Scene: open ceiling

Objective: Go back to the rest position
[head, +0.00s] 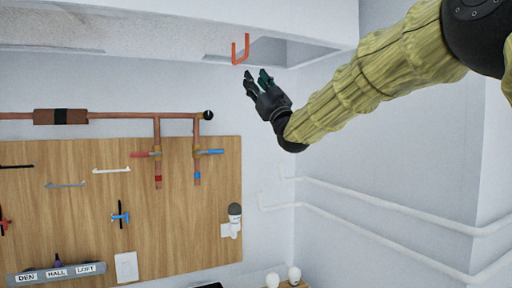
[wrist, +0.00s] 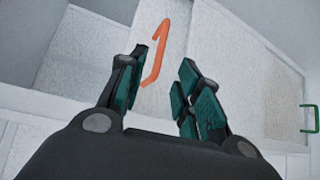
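My gripper (head: 258,84) is raised near the ceiling at the upper middle of the head view, at the end of my yellow-sleeved arm. In the wrist view my gripper (wrist: 162,85) shows its teal-padded fingers spread apart, with nothing between the pads. An orange hook-shaped handle (head: 246,50) hangs from the ceiling edge just above the fingertips. In the wrist view the orange handle (wrist: 159,62) appears close to the left fingertip; I cannot tell whether they touch.
A wooden board (head: 80,215) with pipes, valves and hooks is on the wall at the left. White pipes (head: 370,235) run along the right wall. The ceiling has an open recess (head: 280,50) beside the orange handle. A green handle (wrist: 309,117) shows at the right in the wrist view.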

